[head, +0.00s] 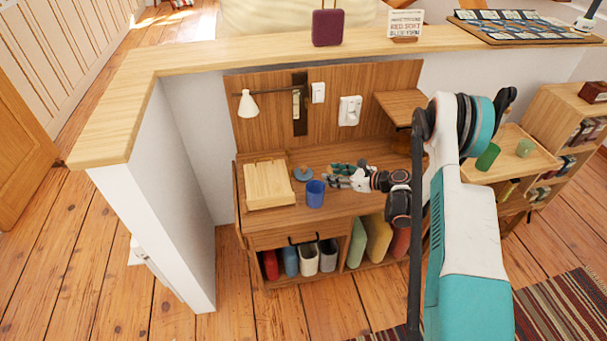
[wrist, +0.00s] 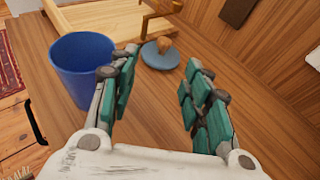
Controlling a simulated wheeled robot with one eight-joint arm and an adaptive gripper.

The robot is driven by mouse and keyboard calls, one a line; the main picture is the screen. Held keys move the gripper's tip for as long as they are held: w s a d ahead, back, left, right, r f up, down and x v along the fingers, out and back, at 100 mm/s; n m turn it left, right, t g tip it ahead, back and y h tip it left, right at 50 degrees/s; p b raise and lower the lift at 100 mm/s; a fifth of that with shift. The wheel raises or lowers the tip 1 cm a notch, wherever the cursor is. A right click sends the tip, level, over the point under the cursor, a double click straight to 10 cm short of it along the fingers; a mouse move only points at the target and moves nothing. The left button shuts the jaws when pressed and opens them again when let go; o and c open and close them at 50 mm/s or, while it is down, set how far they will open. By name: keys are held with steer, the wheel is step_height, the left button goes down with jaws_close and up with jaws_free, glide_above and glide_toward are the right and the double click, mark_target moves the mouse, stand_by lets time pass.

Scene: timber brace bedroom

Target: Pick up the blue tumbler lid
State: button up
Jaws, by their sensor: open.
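The blue tumbler lid (head: 303,174) is a flat blue disc with a brown knob, lying on the wooden desk (head: 340,152). In the wrist view the lid (wrist: 155,58) sits ahead, between and beyond my fingertips. The blue tumbler (head: 315,195) stands upright and open-topped in front of the lid; in the wrist view the tumbler (wrist: 75,75) is at left, beside my left finger. My gripper (head: 336,174) is open and empty, low over the desk to the right of the lid, its fingers (wrist: 161,62) pointing at it. Whether the left finger touches the tumbler I cannot tell.
A light wooden box or rack (head: 268,186) stands left of the lid. A back panel with a white lamp (head: 248,104) rises behind the desk. Bins (head: 307,259) sit on the shelf below.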

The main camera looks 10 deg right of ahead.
steer(key=b, duration=0.2)
glide_toward(305, 168)
steer(key=a, duration=0.1)
steer(key=w+a+f, duration=0.1)
steer(key=a, duration=0.1)
steer(key=shift+w+f, duration=0.4)
steer(key=shift+w+d+b+x, duration=0.15)
steer(key=shift+b+x, duration=0.5)
steer(key=shift+x, duration=0.7)
steer(key=shift+w+d+b+x, duration=0.15)
steer(key=shift+b+x, duration=0.5)
steer(key=shift+x, duration=0.7)
steer(key=shift+r, duration=0.25)
steer(key=c, duration=1)
